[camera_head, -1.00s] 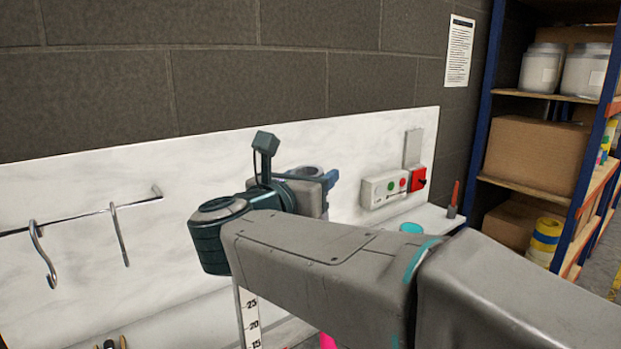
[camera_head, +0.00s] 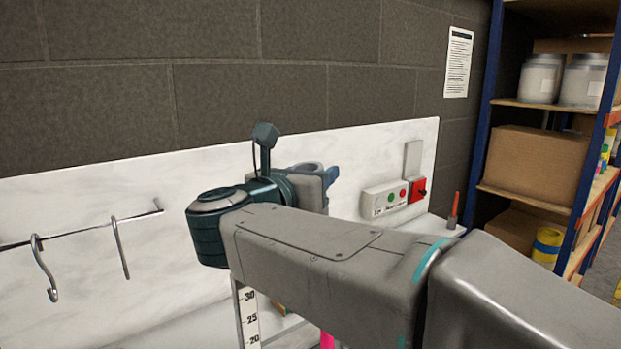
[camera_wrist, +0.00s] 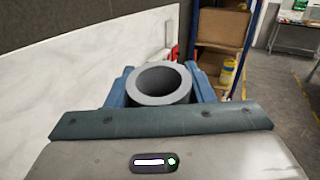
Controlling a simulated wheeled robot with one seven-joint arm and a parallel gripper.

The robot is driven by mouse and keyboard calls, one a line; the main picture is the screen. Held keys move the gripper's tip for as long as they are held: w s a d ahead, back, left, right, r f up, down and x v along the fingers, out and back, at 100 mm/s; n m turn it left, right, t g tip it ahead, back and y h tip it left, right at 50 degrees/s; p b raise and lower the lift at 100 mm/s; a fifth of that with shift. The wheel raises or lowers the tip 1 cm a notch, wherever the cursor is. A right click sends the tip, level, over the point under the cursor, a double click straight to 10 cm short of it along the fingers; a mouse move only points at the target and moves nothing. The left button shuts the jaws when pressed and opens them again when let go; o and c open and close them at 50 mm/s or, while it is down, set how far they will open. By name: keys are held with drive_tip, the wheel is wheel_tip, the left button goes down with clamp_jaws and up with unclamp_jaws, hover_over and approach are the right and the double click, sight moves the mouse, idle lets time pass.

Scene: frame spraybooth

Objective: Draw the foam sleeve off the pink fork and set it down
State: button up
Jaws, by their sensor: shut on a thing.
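My gripper (camera_wrist: 162,88) is shut on the grey foam sleeve (camera_wrist: 160,99), with a blue finger on each side of it. The sleeve is a thick-walled tube, and its open end faces up in the wrist view. No pink shows inside the opening. In the head view the rim of the sleeve (camera_head: 307,167) shows just behind my wrist, mostly hidden. A small piece of pink, likely the pink fork (camera_head: 327,341), shows under my arm at the bottom edge. The rest of it is hidden, so I cannot tell whether the sleeve is clear of it.
A numbered scale (camera_head: 251,322) stands below my wrist. A rail with hooks (camera_head: 120,248) is at the left on the white panel (camera_head: 80,205). A switch box (camera_head: 384,199) and red switch (camera_head: 418,190) are behind my arm. Shelving with a cardboard box (camera_head: 535,165) stands right.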

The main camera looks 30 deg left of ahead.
sight(322, 168)
drive_tip(key=shift+r, duration=0.35)
drive_tip(key=shift+r+p, duration=0.9)
drive_tip(key=shift+r, duration=1.15)
drive_tip(key=shift+s+d, duration=0.1)
drive_tip(key=shift+s+d+f+b, duration=0.1)
drive_tip(key=shift+s+d+b, duration=0.2)
drive_tip(key=shift+d+b, duration=0.3)
drive_tip(key=shift+s+d+f+b, duration=0.1)
drive_tip(key=shift+s+d+b, duration=0.15)
drive_tip(key=shift+d+b, duration=0.3)
drive_tip(key=shift+s+d+r+b, duration=0.1)
drive_tip(key=shift+s+d+b, duration=0.35)
drive_tip(key=shift+d, duration=0.35)
drive_tip(key=shift+s+d+b, duration=0.4)
drive_tip(key=shift+d+b, duration=0.15)
drive_tip(key=shift+d, duration=0.2)
drive_tip(key=shift+s+d+r+b, duration=0.1)
drive_tip(key=shift+s+d+b, duration=0.35)
drive_tip(key=shift+d, duration=0.35)
drive_tip(key=shift+a, duration=0.1)
